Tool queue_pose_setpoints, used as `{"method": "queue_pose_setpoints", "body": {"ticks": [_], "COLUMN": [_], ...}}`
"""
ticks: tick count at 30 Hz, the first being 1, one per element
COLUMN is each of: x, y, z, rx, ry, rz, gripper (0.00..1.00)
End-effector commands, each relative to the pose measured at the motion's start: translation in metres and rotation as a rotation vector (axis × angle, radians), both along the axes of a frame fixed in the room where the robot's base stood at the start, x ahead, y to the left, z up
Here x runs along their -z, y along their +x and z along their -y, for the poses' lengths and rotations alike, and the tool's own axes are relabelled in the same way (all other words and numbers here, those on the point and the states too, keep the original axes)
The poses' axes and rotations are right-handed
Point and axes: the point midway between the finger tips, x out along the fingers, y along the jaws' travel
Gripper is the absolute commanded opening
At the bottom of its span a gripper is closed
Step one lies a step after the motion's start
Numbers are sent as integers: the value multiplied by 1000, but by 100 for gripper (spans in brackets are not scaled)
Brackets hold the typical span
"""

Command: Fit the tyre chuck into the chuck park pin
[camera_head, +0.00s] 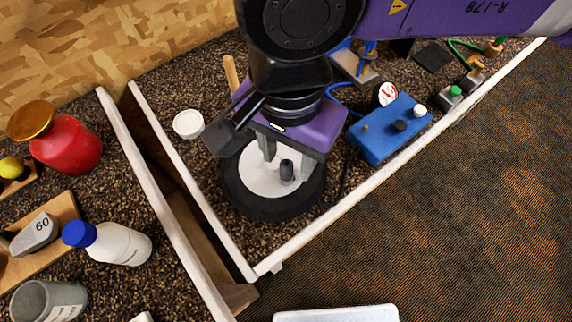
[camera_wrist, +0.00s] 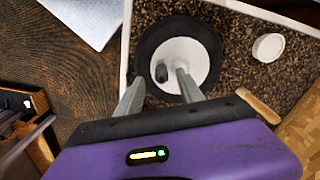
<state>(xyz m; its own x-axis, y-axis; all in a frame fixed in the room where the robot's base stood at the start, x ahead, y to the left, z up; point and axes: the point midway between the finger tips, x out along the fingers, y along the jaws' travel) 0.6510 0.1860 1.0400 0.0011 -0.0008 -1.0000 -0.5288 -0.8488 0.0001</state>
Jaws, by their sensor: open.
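A black tyre ring (camera_head: 234,192) with a white centre disc (camera_head: 262,184) lies on the speckled bench, and it also shows in the wrist view (camera_wrist: 146,48). I cannot pick out the chuck park pin for certain.
A blue box (camera_head: 372,142) with knobs and a round gauge (camera_head: 387,94) stands right of my gripper, with a blue hose nearby. A white lid (camera_head: 188,124) lies to the left. Pale raised rails (camera_head: 180,165) edge the bench. A white bottle (camera_head: 122,244) stands beyond the left rail.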

Motion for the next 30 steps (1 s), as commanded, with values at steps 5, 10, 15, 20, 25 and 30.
{"method": "queue_pose_setpoints", "body": {"ticks": [5, 10, 15, 20, 25, 30], "x": [26, 40, 42, 42, 42, 42], "y": [1, 2, 2, 2, 2, 2], "z": [-2, -2, -2, -2, -2, -2], "rx": [0, 0, 0, 0, 0, 0], "ry": [0, 1, 0, 1, 1, 1], "rz": [-4, -1, 0, -1, -1, -1], "gripper": [45, 45, 45, 27, 0, 0]}}
